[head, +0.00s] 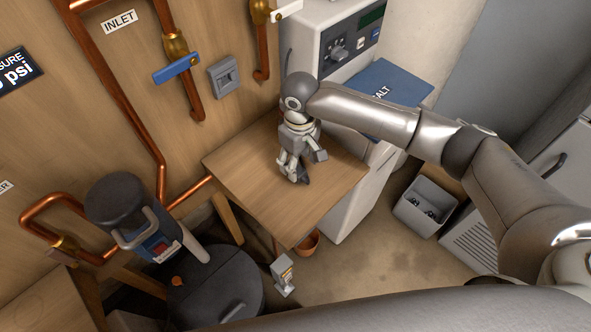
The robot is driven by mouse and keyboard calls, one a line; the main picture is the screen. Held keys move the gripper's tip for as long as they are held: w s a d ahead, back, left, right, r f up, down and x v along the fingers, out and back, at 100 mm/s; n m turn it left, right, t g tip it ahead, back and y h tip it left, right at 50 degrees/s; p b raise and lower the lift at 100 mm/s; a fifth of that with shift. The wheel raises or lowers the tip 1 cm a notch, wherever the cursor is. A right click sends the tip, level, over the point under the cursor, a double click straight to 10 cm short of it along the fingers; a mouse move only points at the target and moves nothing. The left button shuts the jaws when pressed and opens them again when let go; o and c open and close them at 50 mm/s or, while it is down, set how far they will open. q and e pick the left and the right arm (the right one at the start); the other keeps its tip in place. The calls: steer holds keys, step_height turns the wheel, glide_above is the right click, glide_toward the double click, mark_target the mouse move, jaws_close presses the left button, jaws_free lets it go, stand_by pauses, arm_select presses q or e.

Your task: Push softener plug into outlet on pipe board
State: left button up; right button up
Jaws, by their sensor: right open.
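The grey outlet (226,75) is on the wooden pipe board (235,30), right of the blue-handled valve. My right gripper (302,168) points down over the small wooden table (245,180), with its fingers apart. A small dark shape shows at its fingertips; I cannot tell whether it is the plug or part of the fingers. The white softener unit (335,45) with dial and display stands behind the table. A dark cord hangs at its left edge and passes behind my right wrist. No plug is clearly seen. My left gripper is out of view.
Copper pipes and a blue valve handle (176,68) stand out from the board beside the outlet. A dark canister (115,200) and a black drum (215,290) stand lower left. A grey bin (425,208) is on the floor.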

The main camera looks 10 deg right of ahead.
mark_target(300, 172)
steer(key=shift+d+f+p, duration=0.15)
steer(key=shift+f+p, duration=0.45)
steer(key=shift+f, duration=2.3)
steer(key=c, duration=1.1)
steer(key=shift+w+r, duration=0.1)
